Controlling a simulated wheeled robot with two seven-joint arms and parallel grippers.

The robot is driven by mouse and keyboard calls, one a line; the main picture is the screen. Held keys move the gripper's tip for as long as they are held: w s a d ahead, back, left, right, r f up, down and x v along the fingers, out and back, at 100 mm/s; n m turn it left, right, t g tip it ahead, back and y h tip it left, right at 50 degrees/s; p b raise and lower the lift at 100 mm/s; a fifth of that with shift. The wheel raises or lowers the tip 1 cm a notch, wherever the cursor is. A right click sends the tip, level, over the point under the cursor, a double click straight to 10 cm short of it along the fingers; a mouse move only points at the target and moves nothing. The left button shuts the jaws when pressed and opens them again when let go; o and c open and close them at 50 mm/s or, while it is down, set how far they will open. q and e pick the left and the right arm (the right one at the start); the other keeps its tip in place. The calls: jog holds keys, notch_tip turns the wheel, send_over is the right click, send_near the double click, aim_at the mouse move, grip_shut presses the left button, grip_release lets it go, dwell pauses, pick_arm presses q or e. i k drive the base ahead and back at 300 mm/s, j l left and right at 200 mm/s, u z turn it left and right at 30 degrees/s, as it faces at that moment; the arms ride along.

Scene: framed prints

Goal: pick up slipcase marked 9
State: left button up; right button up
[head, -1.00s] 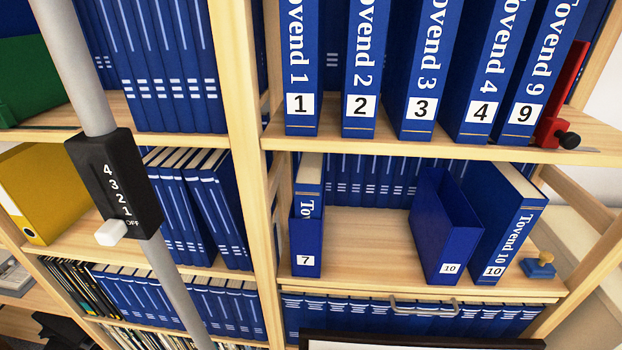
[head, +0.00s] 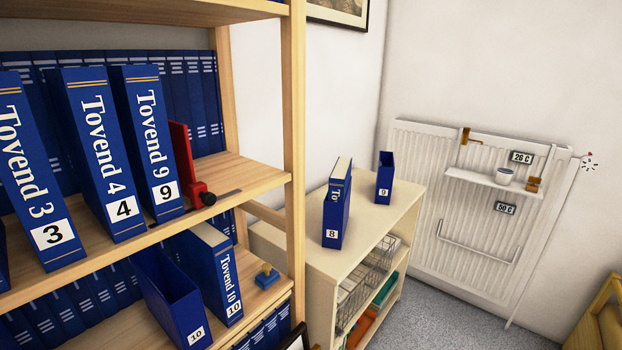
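The slipcase marked 9 (head: 385,180) is a blue, open-topped case. It stands upright and looks empty on top of the low cream cabinet, toward its back, behind the slipcase marked 8 (head: 335,222), which has a book in it. The book Tovend 9 (head: 147,130) stands on the wooden shelf at left, beside Tovend 4 (head: 98,140) and a red bookend (head: 184,165). Neither of my grippers shows in the head view.
The low cabinet (head: 300,255) has clear top space around the two slipcases. The tall bookcase's post (head: 293,150) stands left of it. A radiator (head: 420,180) with a small shelf (head: 480,180) is on the wall at right. An empty slipcase marked 10 (head: 178,300) stands beside Tovend 10 (head: 213,265).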

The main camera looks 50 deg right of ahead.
aim_at(385, 174)
jog(key=k+l+z, duration=0.1)
jog(key=l+z, duration=0.4)
jog(key=l, duration=0.2)
jog(key=l+z, duration=0.5)
jog(key=l, duration=0.25)
jog(key=i+l+z, duration=0.15)
jog(key=l+z, duration=0.35)
jog(key=l, duration=0.2)
